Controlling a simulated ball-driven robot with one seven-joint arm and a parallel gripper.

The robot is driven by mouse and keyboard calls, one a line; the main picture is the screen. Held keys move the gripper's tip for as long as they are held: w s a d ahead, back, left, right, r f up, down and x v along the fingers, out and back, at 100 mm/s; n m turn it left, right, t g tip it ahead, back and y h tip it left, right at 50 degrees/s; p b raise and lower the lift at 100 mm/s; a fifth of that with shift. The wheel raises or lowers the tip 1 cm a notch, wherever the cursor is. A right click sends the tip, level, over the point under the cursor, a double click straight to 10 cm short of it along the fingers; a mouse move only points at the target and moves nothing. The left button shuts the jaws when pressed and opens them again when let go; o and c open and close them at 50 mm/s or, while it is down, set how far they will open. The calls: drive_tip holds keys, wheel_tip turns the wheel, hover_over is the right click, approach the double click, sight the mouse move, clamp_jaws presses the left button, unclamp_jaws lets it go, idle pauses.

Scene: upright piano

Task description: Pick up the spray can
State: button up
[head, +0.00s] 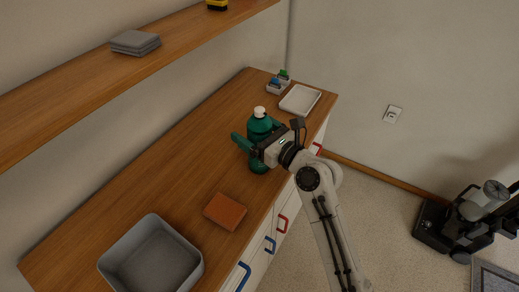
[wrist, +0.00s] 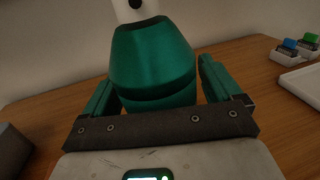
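The spray can (head: 259,123) is a green bottle with a white cap. It stands upright on the wooden counter. In the wrist view the can (wrist: 153,60) fills the upper middle, its cap cut off by the top edge. My gripper (head: 256,143) is at the can with its green fingers spread. In the wrist view one finger of my gripper (wrist: 158,90) is on each side of the can, which is between them. The fingers look wide apart and close to the can's sides; firm contact does not show. The can's lower part is partly hidden by my gripper.
On the wooden counter (head: 165,160) are a grey bin (head: 113,262), an orange-brown block (head: 225,211), a white tray (head: 300,99) and a small holder with green and blue items (head: 279,83). A shelf (head: 60,95) overhangs on the left. Drawers with coloured handles face the floor.

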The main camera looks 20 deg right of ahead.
clamp_jaws()
idle(0.7)
